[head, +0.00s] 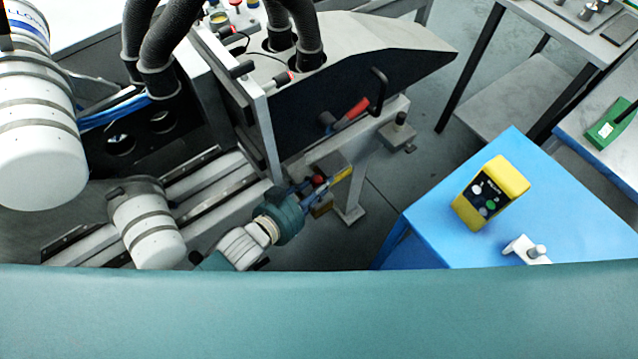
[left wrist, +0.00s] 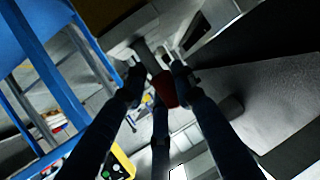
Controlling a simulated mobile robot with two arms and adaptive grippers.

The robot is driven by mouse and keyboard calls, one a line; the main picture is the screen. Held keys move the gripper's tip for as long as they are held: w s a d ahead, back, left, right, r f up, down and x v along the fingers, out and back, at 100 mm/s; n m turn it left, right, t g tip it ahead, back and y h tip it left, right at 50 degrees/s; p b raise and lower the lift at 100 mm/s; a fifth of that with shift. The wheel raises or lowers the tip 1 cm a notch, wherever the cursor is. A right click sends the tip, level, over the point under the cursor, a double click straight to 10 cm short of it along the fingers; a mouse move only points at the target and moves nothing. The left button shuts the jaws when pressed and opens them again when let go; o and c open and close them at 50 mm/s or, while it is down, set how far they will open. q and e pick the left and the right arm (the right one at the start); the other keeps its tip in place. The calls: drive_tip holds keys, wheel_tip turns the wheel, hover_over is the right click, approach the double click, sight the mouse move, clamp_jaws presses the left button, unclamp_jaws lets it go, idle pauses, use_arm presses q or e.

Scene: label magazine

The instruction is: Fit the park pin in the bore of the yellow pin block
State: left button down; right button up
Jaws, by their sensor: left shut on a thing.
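My left gripper (head: 312,184) is low beside the machine's end and shut on the red knob (head: 319,181) of the park pin. In the left wrist view the gripper (left wrist: 158,82) has its fingers around the red knob (left wrist: 165,90). A grey shaft (left wrist: 146,54) shows beyond the knob, toward a grey face. The yellow pin block (head: 343,174) appears just right of the gripper, partly hidden by it. The bore is not visible, and I cannot tell whether the pin's tip is in it. My right gripper is not in view.
A machine frame (head: 370,60) rises behind the gripper, with a red-handled lever (head: 352,112) nearby. A blue table (head: 575,215) at the right bears a yellow button box (head: 490,193) and a white fixture (head: 527,250). Open floor (head: 400,172) lies between them.

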sight(319, 180)
use_arm(q)
drive_tip(key=shift+f+b, duration=0.55)
drive_tip(key=shift+f, duration=0.3)
drive_tip(key=shift+f, duration=0.1)
drive_tip(key=shift+r+p, duration=0.4)
drive_tip(key=shift+p, duration=0.1)
drive_tip(key=shift+r+p, duration=2.85)
drive_tip(key=shift+r, duration=0.1)
drive_tip(key=shift+p, duration=0.5)
drive_tip(key=shift+f+b, duration=2.5)
drive_tip(key=shift+f, duration=0.8)
drive_tip(key=c, duration=1.3)
unclamp_jaws()
drive_tip(key=shift+s, duration=0.1)
drive_tip(key=shift+c, duration=0.2)
drive_tip(key=shift+f, duration=0.1)
